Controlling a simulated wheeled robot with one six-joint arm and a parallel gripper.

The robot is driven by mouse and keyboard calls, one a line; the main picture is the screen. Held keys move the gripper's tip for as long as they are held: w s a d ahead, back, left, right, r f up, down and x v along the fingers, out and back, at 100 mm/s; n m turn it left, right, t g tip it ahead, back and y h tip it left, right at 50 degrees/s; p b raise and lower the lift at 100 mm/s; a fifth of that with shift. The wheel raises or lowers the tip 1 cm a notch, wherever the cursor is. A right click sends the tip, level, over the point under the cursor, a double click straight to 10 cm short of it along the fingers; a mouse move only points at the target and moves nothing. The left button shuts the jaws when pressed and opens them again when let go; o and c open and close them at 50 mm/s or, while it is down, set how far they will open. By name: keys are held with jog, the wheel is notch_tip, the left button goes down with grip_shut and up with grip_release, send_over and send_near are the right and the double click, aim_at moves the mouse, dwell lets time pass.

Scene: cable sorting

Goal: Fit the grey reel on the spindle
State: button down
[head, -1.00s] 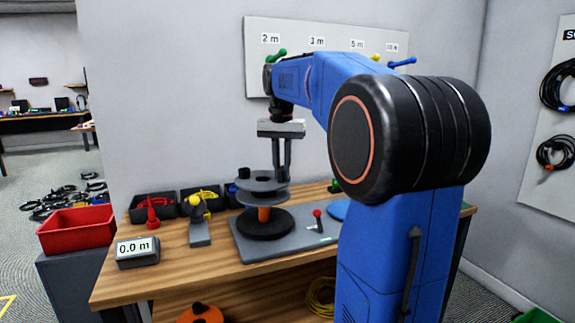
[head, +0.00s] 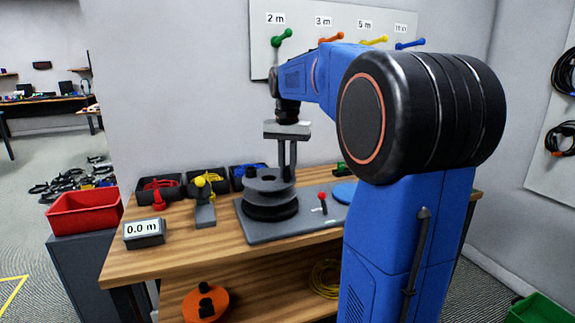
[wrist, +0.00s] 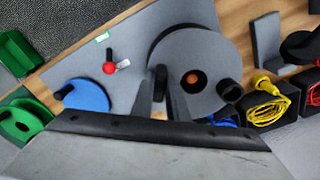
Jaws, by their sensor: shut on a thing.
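The grey reel (head: 268,184) sits low over the black round base (head: 270,212) on a grey plate in the head view. In the wrist view the grey reel (wrist: 205,48) fills the upper middle, and the orange spindle (wrist: 193,77) shows in its centre hole. The head view hides the spindle. My gripper (head: 287,176) comes down from above at the reel's right side, shut on part of it. The gripper (wrist: 160,85) also shows in the wrist view. Whether the reel rests fully on the base I cannot tell.
A red-knobbed lever (head: 322,197) stands right of the reel, near a blue disc (head: 344,192). Cable bins (head: 205,184) line the back. An orange reel (head: 205,304) lies on the lower shelf.

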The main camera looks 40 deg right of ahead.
jog(key=shift+f, duration=1.35)
jog(key=c, duration=1.7)
grip_release()
jog(key=shift+o, duration=0.2)
jog(key=shift+r, duration=0.1)
notch_tip(320, 180, up, 17)
jog(key=shift+s+a, duration=0.2)
jog(key=shift+a, duration=0.05)
jog(key=shift+r, duration=0.1)
